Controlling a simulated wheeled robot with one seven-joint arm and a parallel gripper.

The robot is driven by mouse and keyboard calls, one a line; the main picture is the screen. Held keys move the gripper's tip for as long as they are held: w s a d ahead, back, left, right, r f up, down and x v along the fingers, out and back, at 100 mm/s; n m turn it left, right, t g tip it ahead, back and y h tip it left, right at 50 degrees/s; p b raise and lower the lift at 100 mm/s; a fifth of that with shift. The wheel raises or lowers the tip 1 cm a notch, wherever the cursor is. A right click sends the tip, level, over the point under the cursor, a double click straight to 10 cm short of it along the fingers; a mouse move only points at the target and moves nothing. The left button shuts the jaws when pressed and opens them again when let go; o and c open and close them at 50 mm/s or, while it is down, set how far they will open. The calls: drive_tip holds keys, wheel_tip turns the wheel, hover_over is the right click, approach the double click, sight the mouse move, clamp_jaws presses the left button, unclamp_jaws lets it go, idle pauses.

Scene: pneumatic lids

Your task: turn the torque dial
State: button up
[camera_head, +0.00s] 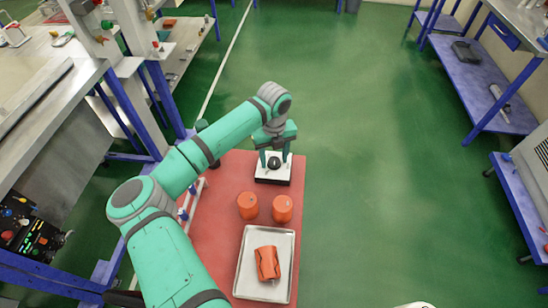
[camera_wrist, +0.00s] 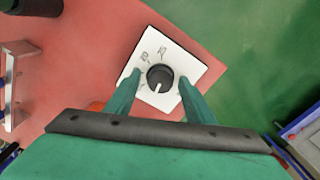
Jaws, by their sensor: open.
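The torque dial is a round black knob (camera_head: 274,163) on a white square plate (camera_head: 262,176) at the far end of the red table. In the wrist view the dial (camera_wrist: 160,77) has a white pointer line toward the bottom of the picture, and the plate (camera_wrist: 178,52) bears small dark marks above the knob. My gripper (camera_head: 275,158) is over the plate, pointing down. In the wrist view my gripper (camera_wrist: 157,78) is open, with one green finger on each side of the knob. Whether the fingers touch the knob I cannot tell.
Two orange cylinders (camera_head: 247,206) (camera_head: 283,208) stand on the red table (camera_head: 219,247), nearer than the plate. A grey tray (camera_head: 245,275) holds an orange-and-black object (camera_head: 267,263). A rack (camera_head: 192,203) stands at the table's left edge. Green floor lies right of the table.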

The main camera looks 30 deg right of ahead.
drive_tip(key=c, duration=1.1)
drive_tip(key=shift+o, duration=0.2)
drive_tip(key=shift+m, duration=0.3)
drive_tip(key=m, duration=0.4)
drive_tip(key=shift+w+m, duration=0.1)
drive_tip(key=shift+m, duration=1.5)
drive_tip(key=o, duration=1.1)
drive_tip(key=shift+c, duration=0.2)
drive_tip(key=shift+r, duration=0.15)
